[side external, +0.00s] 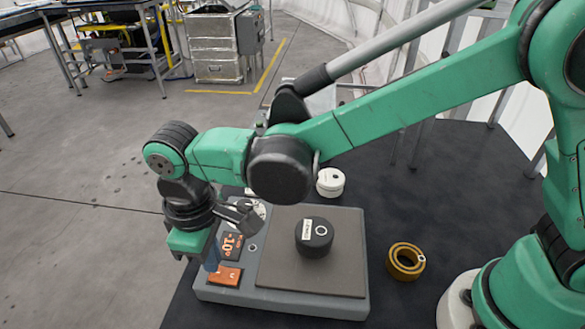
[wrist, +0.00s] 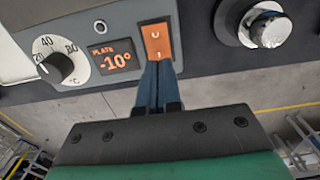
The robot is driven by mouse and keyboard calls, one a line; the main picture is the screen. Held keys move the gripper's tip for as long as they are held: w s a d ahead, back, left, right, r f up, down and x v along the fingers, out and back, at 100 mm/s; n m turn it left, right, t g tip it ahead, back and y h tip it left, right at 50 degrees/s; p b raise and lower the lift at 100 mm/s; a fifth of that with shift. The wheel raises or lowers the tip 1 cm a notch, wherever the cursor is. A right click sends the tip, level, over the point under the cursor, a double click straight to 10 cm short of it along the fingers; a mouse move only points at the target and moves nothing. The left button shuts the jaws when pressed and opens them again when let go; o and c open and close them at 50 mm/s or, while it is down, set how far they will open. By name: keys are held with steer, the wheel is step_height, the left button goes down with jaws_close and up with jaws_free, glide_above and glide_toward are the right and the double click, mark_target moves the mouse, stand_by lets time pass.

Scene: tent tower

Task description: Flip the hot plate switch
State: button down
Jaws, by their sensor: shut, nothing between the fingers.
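The hot plate (side external: 345,284) is a grey box with a dark flat top, on a black table. Its orange rocker switch (side external: 225,277) is on the front panel; it also shows in the wrist view (wrist: 156,36), with a mark at each end of its face. My gripper (side external: 212,262) is shut and empty, at the front panel by the switch. In the wrist view its fingertips (wrist: 158,66) overlap the lower part of the switch. I cannot tell whether they touch it. The panel's display (wrist: 110,58) reads PLATE -10°.
A temperature dial (wrist: 57,69) is beside the display. A black cylinder (side external: 314,238) with a label stands on the plate. A brass ring (side external: 405,262) and a white round piece (side external: 330,182) are on the table. A metal knob (wrist: 269,28) is right of the switch.

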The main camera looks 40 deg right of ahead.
steer(key=shift+f, duration=0.9)
stand_by(0.3)
steer(key=shift+r, duration=3.5)
